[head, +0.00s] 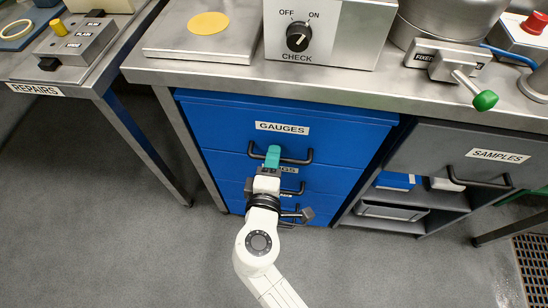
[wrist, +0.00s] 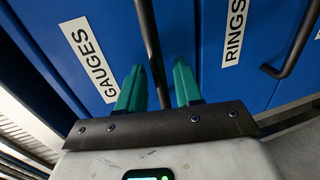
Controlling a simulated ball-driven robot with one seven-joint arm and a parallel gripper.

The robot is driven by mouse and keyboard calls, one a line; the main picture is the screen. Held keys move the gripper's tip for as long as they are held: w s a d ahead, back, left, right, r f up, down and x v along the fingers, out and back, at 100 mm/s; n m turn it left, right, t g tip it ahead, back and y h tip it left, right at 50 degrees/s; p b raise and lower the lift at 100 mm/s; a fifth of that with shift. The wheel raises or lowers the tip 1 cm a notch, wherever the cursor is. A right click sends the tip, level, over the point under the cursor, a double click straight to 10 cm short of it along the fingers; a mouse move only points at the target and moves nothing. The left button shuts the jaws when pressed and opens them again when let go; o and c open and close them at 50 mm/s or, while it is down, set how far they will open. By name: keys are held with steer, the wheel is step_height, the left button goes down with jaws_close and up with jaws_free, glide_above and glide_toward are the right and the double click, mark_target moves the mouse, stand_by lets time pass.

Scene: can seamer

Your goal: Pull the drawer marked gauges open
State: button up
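The gauges drawer (head: 225,119) is the top blue drawer under the counter. Its white GAUGES label (head: 282,128) also shows in the wrist view (wrist: 90,60). The drawer front looks flush with the cabinet. Its dark bar handle (head: 301,158) crosses the wrist view as a long bar (wrist: 149,35). My gripper (head: 272,155) is at the left part of this handle. In the wrist view its two green fingers (wrist: 159,68) are apart, one on each side of the bar, with gaps visible. In the head view my gripper hides part of the handle and the lower drawers.
The RINGS drawer (wrist: 240,30) is just below, with its own handle (wrist: 293,48). A grey SAMPLES drawer (head: 440,152) is at the right. A steel counter (head: 200,72) overhangs above. Table legs (head: 140,140) stand at the left. Open floor (head: 110,230) lies in front.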

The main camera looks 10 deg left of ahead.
steer(key=shift+w+f, duration=0.15)
steer(key=shift+w, duration=0.35)
jaws_close()
stand_by(0.3)
